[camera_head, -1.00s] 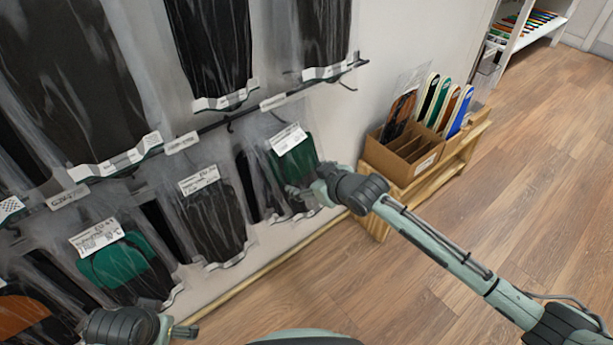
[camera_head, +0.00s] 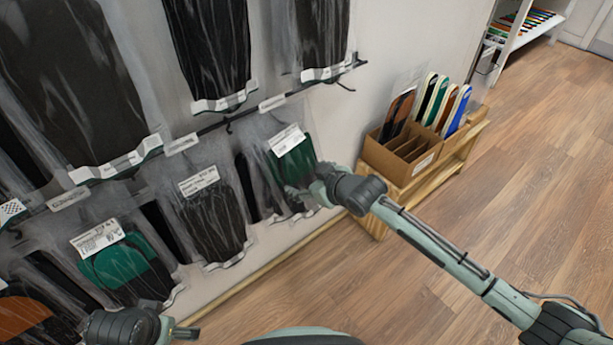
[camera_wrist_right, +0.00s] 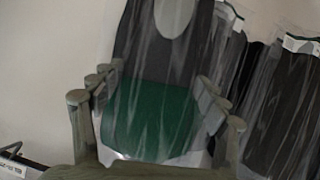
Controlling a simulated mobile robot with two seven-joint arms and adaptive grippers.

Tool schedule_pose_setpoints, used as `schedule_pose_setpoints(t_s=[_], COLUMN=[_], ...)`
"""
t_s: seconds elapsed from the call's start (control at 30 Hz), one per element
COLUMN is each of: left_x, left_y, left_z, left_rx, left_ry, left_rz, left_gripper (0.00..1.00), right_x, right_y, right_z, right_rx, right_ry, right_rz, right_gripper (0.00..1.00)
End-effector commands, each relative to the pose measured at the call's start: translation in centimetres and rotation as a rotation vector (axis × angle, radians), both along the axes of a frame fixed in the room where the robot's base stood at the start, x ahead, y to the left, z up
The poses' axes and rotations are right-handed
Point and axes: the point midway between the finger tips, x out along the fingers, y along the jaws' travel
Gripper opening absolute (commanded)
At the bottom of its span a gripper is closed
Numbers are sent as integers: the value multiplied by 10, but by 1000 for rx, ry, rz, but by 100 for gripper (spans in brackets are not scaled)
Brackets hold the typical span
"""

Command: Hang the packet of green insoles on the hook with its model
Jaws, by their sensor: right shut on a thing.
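The packet of green insoles (camera_head: 296,166), a clear bag with a white label and green-and-dark insoles, is at the right end of the lower row on the wall display. My right gripper (camera_head: 301,194) is shut on its lower part. In the right wrist view the packet (camera_wrist_right: 150,118) lies between the fingers (camera_wrist_right: 155,110), green part nearest. Whether its top is on a hook cannot be told. A similar green packet (camera_head: 122,262) hangs at lower left. My left gripper (camera_head: 184,333) shows only partly at the bottom left; its jaws cannot be made out.
Dark packets (camera_head: 212,218) hang close to the left of the held one, with more in the upper row (camera_head: 212,50). A dark rail (camera_head: 210,127) runs between the rows. A cardboard box of insoles (camera_head: 400,155) stands on a wooden shelf to the right. The floor is clear.

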Motion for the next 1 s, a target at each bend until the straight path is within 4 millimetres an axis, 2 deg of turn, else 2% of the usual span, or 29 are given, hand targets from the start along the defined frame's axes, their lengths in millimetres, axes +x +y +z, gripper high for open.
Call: schedule_pose_setpoints(t_s=[0.17,0.2,0.4,0.63,0.77,1.0], left_x=[0,1,4,8,3,4], left_y=[2,3,4,4,0,1], left_z=[0,1,2,3,0,1], left_rx=[6,7,10,10,0,2], left_ry=[0,0,-5,-13,-3,-4], left_rz=[-3,-4,-5,-4,1,0], left_gripper=[91,91,91,91,91,91], right_x=[0,0,0,0,-2,-27], right_y=[0,0,0,0,-1,-16], right_z=[0,0,0,0,0,21], right_rx=[1,1,0,0,-1,-1], right_ry=[-1,-1,0,0,1,0], right_rz=[0,0,0,0,0,1], right_gripper=[43,75,98,98,98,98])
